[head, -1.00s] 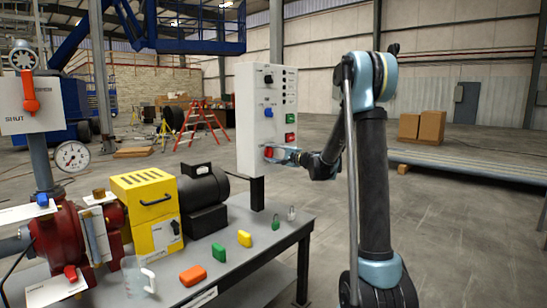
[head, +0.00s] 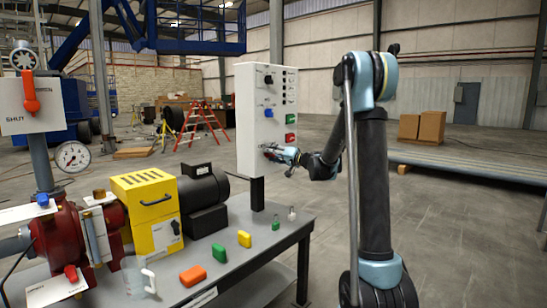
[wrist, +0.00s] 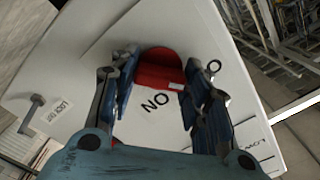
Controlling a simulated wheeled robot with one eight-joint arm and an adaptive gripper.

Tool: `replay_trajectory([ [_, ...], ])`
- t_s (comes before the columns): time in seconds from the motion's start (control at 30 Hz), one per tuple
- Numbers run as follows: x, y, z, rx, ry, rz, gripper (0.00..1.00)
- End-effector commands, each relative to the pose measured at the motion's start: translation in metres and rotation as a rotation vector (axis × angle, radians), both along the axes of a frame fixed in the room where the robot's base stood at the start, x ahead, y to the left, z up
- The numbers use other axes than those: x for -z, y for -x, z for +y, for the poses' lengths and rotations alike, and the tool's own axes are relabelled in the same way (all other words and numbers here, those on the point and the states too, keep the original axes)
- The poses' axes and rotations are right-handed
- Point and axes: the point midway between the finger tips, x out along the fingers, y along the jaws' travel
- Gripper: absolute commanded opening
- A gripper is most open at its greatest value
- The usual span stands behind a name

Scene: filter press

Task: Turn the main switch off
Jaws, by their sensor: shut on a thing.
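The main switch has a red handle (wrist: 158,70), low on the front of the white control cabinet (head: 250,120). In the wrist view the handle lies between the two fingers of my gripper (wrist: 163,80), with the label "ON" (wrist: 155,101) just below it. A second label, apparently "LOCK OFF" (wrist: 59,110), is at the left. My gripper is shut on the handle. In the head view my gripper (head: 270,151) meets the cabinet's lower front and hides the handle.
Above the switch, the cabinet has a black knob (head: 268,79), a blue knob (head: 268,112), a green button (head: 290,118) and a red one (head: 290,137). A grey bench (head: 260,245) below carries several small coloured padlock-like pieces. The floor at right is largely clear.

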Motion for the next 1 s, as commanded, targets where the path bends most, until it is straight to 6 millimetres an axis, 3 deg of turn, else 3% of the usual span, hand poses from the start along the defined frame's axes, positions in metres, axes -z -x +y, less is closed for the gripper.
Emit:
replay_trajectory([
  [0.8, 0.0009, -0.0008, -0.0008, 0.002, 0.076, -0.094, 0.19],
  [0.83, 0.001, -0.0008, -0.0009, 0.003, 0.076, -0.094, 0.48],
  [0.9, 0.0008, -0.0009, -0.0009, 0.003, 0.076, -0.094, 0.63],
  [1.0, 0.0004, -0.0006, -0.0007, 0.003, 0.075, -0.094, 0.63],
])
